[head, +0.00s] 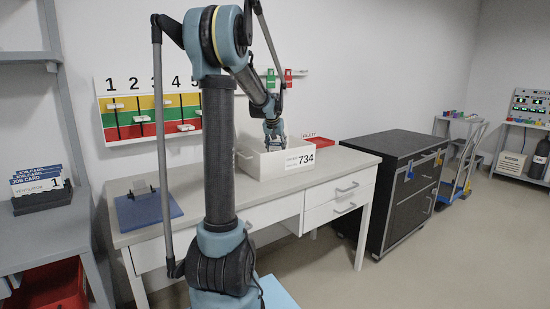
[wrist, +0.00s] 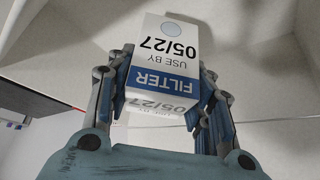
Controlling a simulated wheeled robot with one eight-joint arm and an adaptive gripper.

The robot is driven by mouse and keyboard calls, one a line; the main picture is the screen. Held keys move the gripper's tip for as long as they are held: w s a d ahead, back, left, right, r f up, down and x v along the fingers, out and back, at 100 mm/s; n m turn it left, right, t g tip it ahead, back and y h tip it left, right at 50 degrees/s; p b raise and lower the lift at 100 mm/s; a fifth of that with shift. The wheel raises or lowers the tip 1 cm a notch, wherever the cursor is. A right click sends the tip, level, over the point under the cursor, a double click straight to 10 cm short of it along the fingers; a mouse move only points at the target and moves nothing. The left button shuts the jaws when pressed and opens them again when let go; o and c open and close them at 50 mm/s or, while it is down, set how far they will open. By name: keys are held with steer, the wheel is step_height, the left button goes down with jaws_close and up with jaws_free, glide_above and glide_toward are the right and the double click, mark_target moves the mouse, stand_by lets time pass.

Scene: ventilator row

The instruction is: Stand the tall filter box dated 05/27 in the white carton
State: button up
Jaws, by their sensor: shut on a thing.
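My gripper (head: 274,141) points down over the white carton (head: 262,166) on the desk, with its fingertips at about rim height. In the wrist view my gripper (wrist: 165,85) is shut on the sides of a white and blue filter box (wrist: 174,48), which reads "FILTER, USE BY 05/27". Pale walls, seemingly the carton's inside (wrist: 255,85), surround the box in that view. In the head view the box is hidden behind the carton's front wall and my fingers. I cannot tell whether its far end touches the carton floor.
A label reading 734 (head: 300,158) is on the carton's front. A red tray (head: 316,143) lies behind it. A black cabinet (head: 400,190) stands at right.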

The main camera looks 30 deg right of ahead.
steer(key=shift+f, duration=2.15)
steer(key=o, duration=1.1)
steer(key=shift+c, duration=0.2)
steer(key=shift+r, duration=0.1)
steer(key=v, duration=1.2)
